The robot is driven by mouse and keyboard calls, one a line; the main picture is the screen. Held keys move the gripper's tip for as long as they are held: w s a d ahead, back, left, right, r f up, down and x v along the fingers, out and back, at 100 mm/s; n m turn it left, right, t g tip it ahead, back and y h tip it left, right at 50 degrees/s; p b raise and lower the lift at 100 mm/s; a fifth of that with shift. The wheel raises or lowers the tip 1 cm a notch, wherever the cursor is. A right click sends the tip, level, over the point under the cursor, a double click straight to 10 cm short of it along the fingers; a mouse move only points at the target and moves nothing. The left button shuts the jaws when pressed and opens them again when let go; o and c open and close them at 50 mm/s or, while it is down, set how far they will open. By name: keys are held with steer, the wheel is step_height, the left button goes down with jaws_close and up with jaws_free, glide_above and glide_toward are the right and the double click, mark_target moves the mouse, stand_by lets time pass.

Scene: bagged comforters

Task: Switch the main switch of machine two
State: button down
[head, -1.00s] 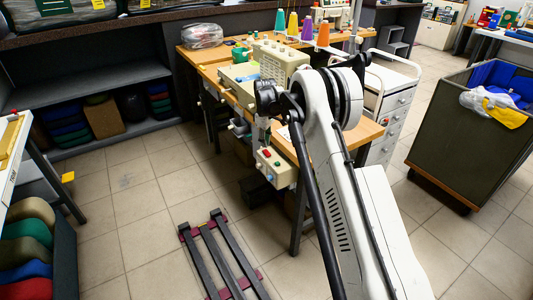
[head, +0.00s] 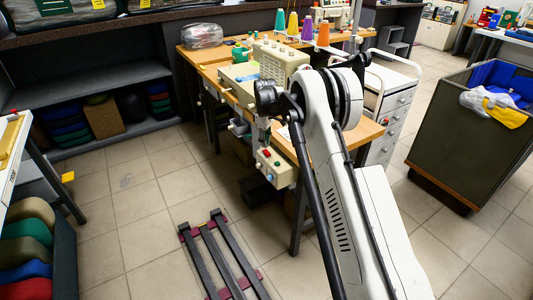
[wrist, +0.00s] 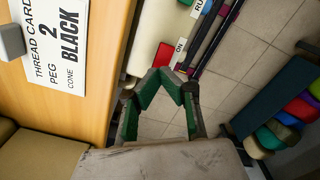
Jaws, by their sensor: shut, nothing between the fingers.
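The cream switch box (head: 272,168) hangs under the front edge of the sewing table, with a red button (head: 266,153) and a green one beside it. In the wrist view the box (wrist: 146,45) shows the red button (wrist: 163,56) beside an "ON" label. A second label, partly cut off, starts with "RU". My gripper (wrist: 181,88) is shut and empty, its fingertips just below the red button in the picture. I cannot tell whether they touch the box. A card (wrist: 62,40) on the table reads "THREAD CARD 2 PEG CONE BLACK".
The sewing table (head: 364,131) carries a cream machine (head: 281,62) and coloured thread cones. A dark slatted rack (head: 222,255) lies on the floor in front. A white drawer cart (head: 389,105) and a large bin (head: 468,130) stand to the right. Tiled floor is open left of the rack.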

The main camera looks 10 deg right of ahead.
mark_target(265, 150)
steer(key=shift+f+b, duration=0.75)
steer(key=shift+f, duration=0.5)
stand_by(0.8)
steer(key=shift+r, duration=0.15)
steer(key=shift+r+p, duration=1.15)
steer(key=shift+r, duration=2.2)
